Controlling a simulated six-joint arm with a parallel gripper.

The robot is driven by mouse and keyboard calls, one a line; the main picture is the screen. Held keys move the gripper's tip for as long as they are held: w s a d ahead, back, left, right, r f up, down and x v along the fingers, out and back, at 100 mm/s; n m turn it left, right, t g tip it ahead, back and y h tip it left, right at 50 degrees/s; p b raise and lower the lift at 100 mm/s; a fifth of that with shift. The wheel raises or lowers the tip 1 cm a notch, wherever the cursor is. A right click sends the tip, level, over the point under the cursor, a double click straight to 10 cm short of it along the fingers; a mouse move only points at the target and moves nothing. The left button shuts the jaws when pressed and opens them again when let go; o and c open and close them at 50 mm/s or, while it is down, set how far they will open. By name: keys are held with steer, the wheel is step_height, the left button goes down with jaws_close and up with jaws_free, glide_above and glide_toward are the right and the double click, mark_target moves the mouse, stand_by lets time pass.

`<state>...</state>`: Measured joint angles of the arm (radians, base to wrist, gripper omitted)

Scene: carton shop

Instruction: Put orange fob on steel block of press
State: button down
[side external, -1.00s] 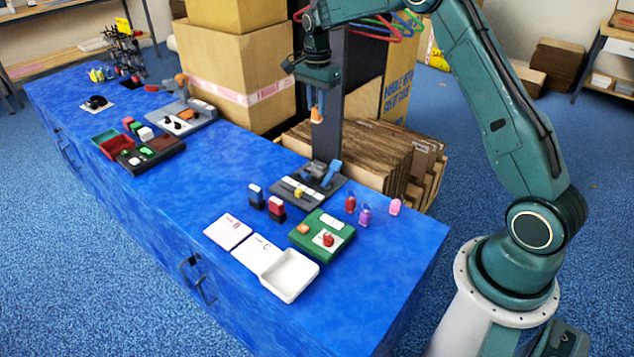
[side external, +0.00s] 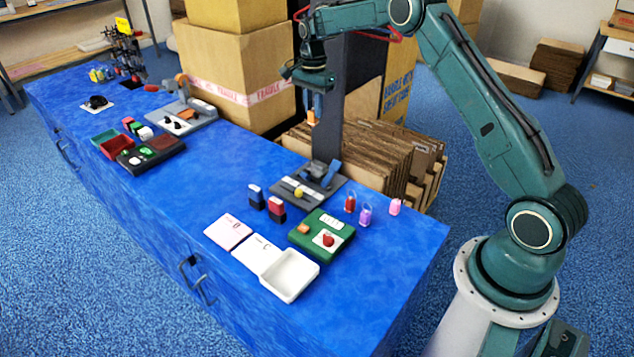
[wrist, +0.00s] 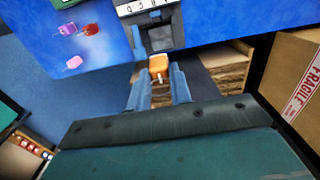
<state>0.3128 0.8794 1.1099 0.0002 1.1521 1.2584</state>
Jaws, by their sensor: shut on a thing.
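My gripper (side external: 312,102) is shut on the orange fob (side external: 311,118) and holds it in the air above and behind the near press. In the wrist view the fob (wrist: 158,63) hangs out past the two blue fingertips (wrist: 158,85). The press (side external: 306,188) has a dark base, a pale marked strip, a yellow knob and a blue lever. In the wrist view a grey block (wrist: 160,38) shows on the press, a little beyond the fob. The fob is apart from it.
Red, purple and pink fobs (side external: 395,207) stand right of the press. A green tray (side external: 322,236), a white tray (side external: 290,275), cards and two stamps (side external: 276,208) lie in front. Another press (side external: 182,118) stands farther left. Stacked cardboard (side external: 370,155) and tall cartons are behind the table.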

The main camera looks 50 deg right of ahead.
mark_target(313, 121)
step_height(313, 121, down, 12)
steer(key=shift+f, duration=0.25)
steer(key=shift+f, duration=0.1)
steer(key=shift+f, duration=2.05)
steer(key=shift+f, duration=0.15)
steer(key=c, duration=1.3)
jaws_free()
step_height(313, 121, up, 12)
steer(key=shift+r, duration=0.2)
